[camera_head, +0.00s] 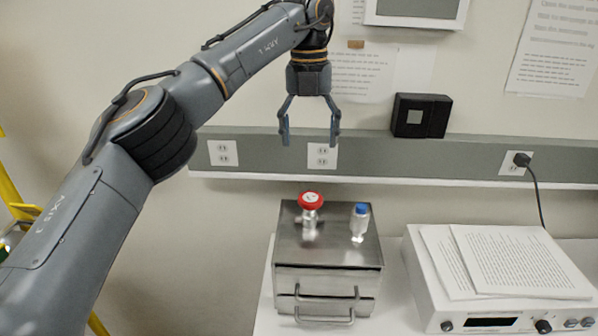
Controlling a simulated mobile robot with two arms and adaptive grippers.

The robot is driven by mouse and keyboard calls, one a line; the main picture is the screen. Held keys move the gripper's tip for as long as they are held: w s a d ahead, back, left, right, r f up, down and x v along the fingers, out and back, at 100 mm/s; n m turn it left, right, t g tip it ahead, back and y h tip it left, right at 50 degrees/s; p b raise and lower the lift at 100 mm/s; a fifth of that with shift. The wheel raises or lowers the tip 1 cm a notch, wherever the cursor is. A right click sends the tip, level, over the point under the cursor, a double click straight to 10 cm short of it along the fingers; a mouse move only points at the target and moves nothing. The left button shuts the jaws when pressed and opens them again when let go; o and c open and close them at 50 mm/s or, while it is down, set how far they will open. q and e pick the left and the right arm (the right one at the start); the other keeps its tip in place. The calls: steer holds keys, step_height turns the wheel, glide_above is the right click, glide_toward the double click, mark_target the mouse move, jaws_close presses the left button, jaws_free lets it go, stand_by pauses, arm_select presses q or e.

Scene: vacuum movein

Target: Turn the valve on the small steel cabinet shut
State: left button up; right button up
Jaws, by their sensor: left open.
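The small steel cabinet (330,252) stands on a white surface at the lower middle of the head view, with a handle on its front. A valve with a red round knob (310,200) stands on its top at the left. A small clear bottle with a blue cap (360,221) stands on the top to the right of the valve. My left gripper (309,138) is open and empty, its fingers pointing down, and appears above the red knob with a gap between. My right gripper is not in view.
A white instrument (470,312) with knobs stands at the right, with paper sheets (520,262) on top. A grey rail with outlets (270,152) runs along the wall behind. A black cord (541,205) hangs from a plug. A yellow frame (12,190) is at the left edge.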

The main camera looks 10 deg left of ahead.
arm_select(q)
steer(key=p, duration=0.1)
glide_toward(311, 197)
steer(key=shift+d+f, duration=0.1)
steer(key=shift+d, duration=0.15)
step_height(311, 197, down, 7)
steer(key=shift+a+f+p, duration=0.1)
steer(key=shift+a+p, duration=0.1)
steer(key=shift+p, duration=1)
steer(key=shift+f, duration=0.6)
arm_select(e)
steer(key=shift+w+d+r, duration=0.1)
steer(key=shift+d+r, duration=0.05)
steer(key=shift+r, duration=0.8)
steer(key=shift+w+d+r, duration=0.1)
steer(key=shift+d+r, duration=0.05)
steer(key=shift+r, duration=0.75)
arm_select(q)
steer(key=c, duration=1)
steer(key=shift+c, duration=0.7)
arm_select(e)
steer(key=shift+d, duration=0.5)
